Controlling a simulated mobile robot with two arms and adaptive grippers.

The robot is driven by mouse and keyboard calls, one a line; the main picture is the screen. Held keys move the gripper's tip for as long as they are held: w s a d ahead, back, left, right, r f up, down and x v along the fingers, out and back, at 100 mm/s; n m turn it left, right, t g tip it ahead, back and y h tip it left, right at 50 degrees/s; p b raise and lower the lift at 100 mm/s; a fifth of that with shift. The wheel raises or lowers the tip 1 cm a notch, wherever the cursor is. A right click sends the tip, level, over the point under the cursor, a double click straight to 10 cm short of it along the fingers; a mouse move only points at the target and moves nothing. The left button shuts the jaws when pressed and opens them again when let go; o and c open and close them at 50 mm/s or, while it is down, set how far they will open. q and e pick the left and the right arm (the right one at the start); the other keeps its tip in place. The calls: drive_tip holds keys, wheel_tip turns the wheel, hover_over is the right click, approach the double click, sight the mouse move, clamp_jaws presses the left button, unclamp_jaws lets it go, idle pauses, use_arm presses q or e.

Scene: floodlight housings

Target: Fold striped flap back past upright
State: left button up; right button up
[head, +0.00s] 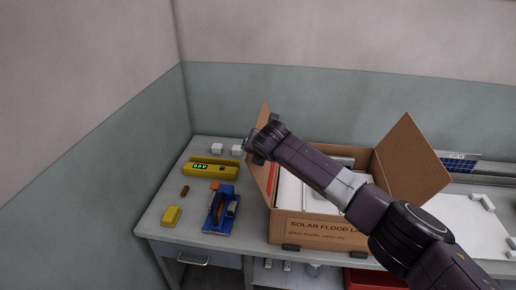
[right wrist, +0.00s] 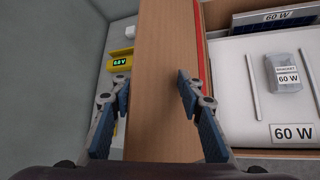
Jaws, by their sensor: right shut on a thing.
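The cardboard box (head: 310,236), marked "SOLAR FLOOD", stands open on the bench. Its left flap (head: 264,176) stands up steeply along the left side; the arm partly hides it. In the right wrist view this flap (right wrist: 163,40) is a brown board with a red stripe along its right side. My right gripper (head: 262,146) reaches over the box from the right. Its fingers (right wrist: 154,82) are shut on the flap, one on each side. The exact flap angle is hard to tell. My left gripper is not in view.
The right flap (head: 408,150) stands open, leaning outward. A labelled lamp part (right wrist: 285,72) lies inside the box. Left of the box are a yellow meter (head: 211,169), a blue tape dispenser (head: 220,212) and a yellow block (head: 171,216). A wall stands close on the left.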

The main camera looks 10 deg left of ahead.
drive_tip(key=a+v, duration=0.1)
drive_tip(key=v, duration=1)
drive_tip(key=shift+s, duration=0.15)
